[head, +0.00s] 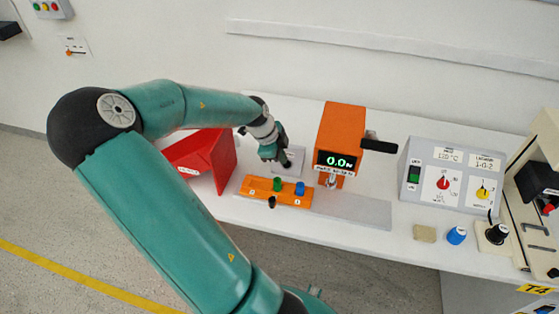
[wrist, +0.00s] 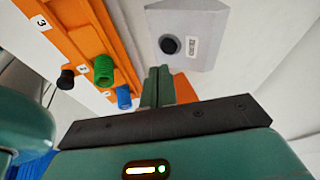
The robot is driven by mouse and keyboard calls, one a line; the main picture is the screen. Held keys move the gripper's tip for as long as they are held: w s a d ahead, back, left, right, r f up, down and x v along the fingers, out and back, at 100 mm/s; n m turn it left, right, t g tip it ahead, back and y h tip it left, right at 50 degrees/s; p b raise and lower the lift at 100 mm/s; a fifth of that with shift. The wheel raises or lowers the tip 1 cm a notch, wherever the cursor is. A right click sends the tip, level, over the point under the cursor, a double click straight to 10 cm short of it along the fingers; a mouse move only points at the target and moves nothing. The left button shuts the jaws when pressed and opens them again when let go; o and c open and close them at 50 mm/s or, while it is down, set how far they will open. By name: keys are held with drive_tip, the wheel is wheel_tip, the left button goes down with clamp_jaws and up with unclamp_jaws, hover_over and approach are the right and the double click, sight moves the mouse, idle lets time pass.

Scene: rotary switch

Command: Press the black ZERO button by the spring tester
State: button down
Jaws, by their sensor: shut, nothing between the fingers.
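The black ZERO button (wrist: 171,44) sits on a sloped grey box with a small label beside it. In the wrist view it lies just beyond my fingertips, with a visible gap in the picture. My gripper (wrist: 157,72) is shut and empty, its two teal fingers side by side. In the head view my gripper (head: 284,165) hangs in front of the grey box (head: 293,154), and the button cannot be made out there. The orange spring tester (head: 341,126) stands right of the box, its green display reading 0.0.
An orange rack (head: 258,190) with green, blue and black pieces lies close to my gripper. A red bin (head: 207,160) is on the left. A grey control panel (head: 449,185), a sponge (head: 425,234) and a blue knob (head: 457,235) are on the right.

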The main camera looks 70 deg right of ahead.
drive_tip(key=v, duration=0.9)
drive_tip(key=shift+w, duration=0.1)
idle(0.5)
drive_tip(key=w+a+n+t+y, duration=0.1)
drive_tip(key=w+a+n, duration=0.35)
drive_tip(key=a, duration=0.25)
drive_tip(key=w+a+f+n+t+y, duration=0.1)
drive_tip(key=w+a+n+t+y, duration=0.15)
drive_tip(key=a+n, duration=0.35)
drive_tip(key=w+a+n+t+y, duration=0.1)
drive_tip(key=w+a+n, duration=0.3)
drive_tip(key=a, duration=0.3)
drive_tip(key=s+a+r+n+t, duration=0.1)
drive_tip(key=a+r+n, duration=0.3)
drive_tip(key=a+n, duration=0.2)
drive_tip(key=s+a+r+n+t, duration=0.1)
drive_tip(key=s+a+r+n, duration=0.1)
drive_tip(key=a+r+n, duration=0.2)
drive_tip(key=s+a+r+n+t+h, duration=0.1)
drive_tip(key=s+a+r+n+t, duration=0.1)
drive_tip(key=a+r+n, duration=0.3)
drive_tip(key=a+n, duration=0.4)
drive_tip(key=a, duration=0.3)
drive_tip(key=shift+s+a, duration=0.2)
drive_tip(key=shift+a, duration=0.15)
drive_tip(key=shift+d, duration=0.15)
